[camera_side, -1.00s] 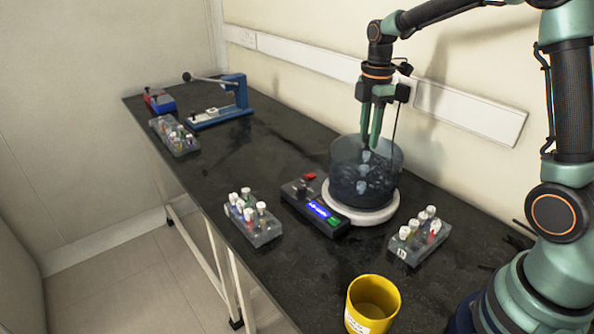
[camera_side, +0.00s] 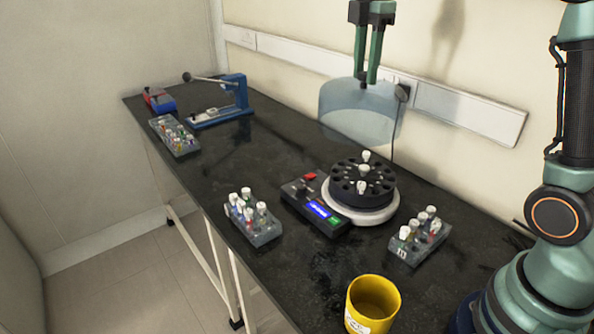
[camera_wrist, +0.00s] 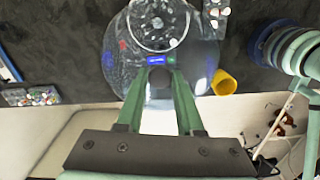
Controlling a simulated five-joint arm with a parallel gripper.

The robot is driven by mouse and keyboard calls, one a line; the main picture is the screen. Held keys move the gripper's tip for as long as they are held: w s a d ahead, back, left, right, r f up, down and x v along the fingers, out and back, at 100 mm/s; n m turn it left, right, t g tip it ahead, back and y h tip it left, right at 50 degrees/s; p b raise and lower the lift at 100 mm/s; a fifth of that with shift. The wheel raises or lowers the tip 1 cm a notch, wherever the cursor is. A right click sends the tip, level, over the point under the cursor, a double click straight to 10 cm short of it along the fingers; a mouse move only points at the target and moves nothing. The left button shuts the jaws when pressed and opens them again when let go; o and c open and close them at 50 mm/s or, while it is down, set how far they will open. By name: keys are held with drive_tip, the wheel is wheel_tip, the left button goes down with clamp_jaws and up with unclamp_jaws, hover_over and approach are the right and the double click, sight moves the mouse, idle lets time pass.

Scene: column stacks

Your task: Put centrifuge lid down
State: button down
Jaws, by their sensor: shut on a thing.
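The clear, bluish centrifuge lid (camera_side: 358,112) hangs in the air above and behind the centrifuge. My gripper (camera_side: 367,80) is shut on the top of the lid; it also shows in the wrist view (camera_wrist: 158,75), with the see-through lid (camera_wrist: 205,60) spread below its fingers. The centrifuge (camera_side: 362,212) stands uncovered on the bench, with its black rotor on a white round base. White-capped tubes stand in the rotor. Its control box (camera_side: 315,205) with a blue display is joined at the left.
Tube racks stand left (camera_side: 253,220) and right (camera_side: 418,238) of the centrifuge, and another at the far left (camera_side: 175,137). A yellow cup (camera_side: 372,303) is at the front. A blue press (camera_side: 222,105) stands at the back. The bench's middle left is clear.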

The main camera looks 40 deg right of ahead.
drive_tip(key=s+a+f+n, duration=0.2)
drive_tip(key=s+a+n, duration=0.15)
drive_tip(key=a, duration=0.65)
drive_tip(key=s+a+f+n, duration=0.1)
drive_tip(key=s+a+n, duration=0.3)
drive_tip(key=a, duration=0.6)
wheel_tip(320, 180, down, 20)
drive_tip(key=m, duration=0.1)
drive_tip(key=shift+s, duration=0.4)
drive_tip(key=shift+d+f, duration=0.1)
drive_tip(key=shift+f, duration=0.1)
drive_tip(key=c, duration=0.5)
unclamp_jaws()
drive_tip(key=shift+c, duration=0.2)
